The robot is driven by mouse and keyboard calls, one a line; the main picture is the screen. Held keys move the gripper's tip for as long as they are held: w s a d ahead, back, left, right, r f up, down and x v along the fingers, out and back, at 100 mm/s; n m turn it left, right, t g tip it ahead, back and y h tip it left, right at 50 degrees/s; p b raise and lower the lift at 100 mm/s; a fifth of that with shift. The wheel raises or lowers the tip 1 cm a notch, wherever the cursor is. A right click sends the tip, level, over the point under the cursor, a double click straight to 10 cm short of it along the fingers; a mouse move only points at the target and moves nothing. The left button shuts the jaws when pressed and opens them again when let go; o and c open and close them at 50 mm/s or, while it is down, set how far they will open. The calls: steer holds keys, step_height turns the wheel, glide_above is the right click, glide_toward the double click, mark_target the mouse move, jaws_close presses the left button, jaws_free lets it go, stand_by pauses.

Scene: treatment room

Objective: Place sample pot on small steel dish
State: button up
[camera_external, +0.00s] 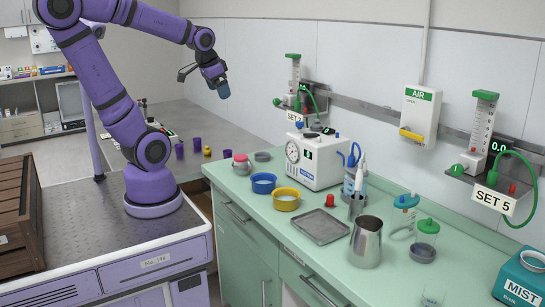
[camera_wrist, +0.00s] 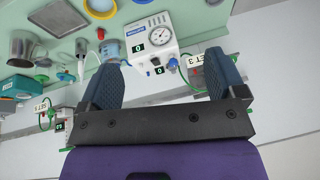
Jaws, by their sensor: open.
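A small pot with a red lid (camera_external: 241,164) stands at the far left end of the green counter and looks like the sample pot. A small grey round dish (camera_external: 262,156), likely the small steel dish, lies just right of it. The two appear apart. Neither can be made out in the wrist view. My gripper (camera_external: 219,84) is raised well above the counter's far end, away from both. In the wrist view my gripper (camera_wrist: 164,62) has its two blue fingers spread wide with nothing between them.
A blue bowl (camera_external: 263,183), yellow bowl (camera_external: 286,200) and white gauge machine (camera_external: 315,160) stand near the pot. Wall flowmeters (camera_external: 293,80) and a rail back the counter.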

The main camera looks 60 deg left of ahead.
steer(key=s+d+r+n+h, duration=0.1)
steer(key=s+d+r, duration=0.1)
steer(key=s, duration=0.4)
steer(key=shift+s+r+t, duration=0.15)
steer(key=shift+s+t, duration=0.15)
steer(key=shift+t, duration=0.1)
